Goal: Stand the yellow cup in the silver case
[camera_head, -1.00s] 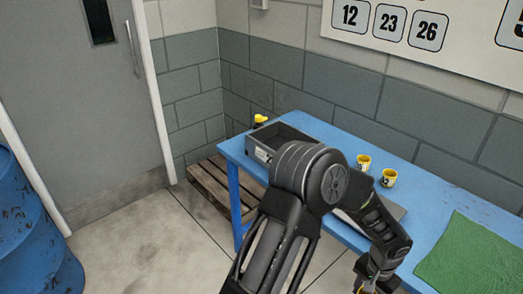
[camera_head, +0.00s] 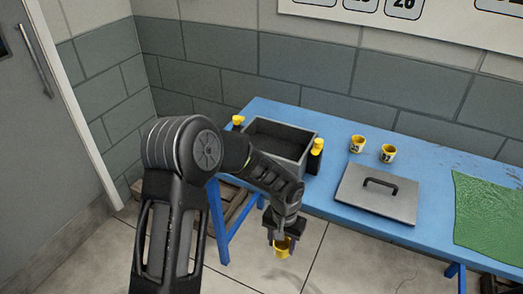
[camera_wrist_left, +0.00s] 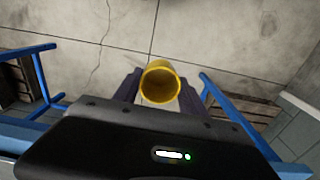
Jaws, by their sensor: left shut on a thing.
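The silver case (camera_head: 285,126) is an open grey box at the left end of the blue table, with yellow fittings on two sides. Its inside looks empty; my left arm hides part of its near side. My left gripper (camera_head: 282,241) is shut on a yellow cup (camera_head: 282,249), off the table's front edge and nearer to me than the case. In the left wrist view the cup (camera_wrist_left: 160,82) sits between the fingers (camera_wrist_left: 159,90), its open mouth facing the camera. My right gripper is in neither view.
A green cloth (camera_head: 488,208) lies at the right. A wooden pallet is on the floor at left.

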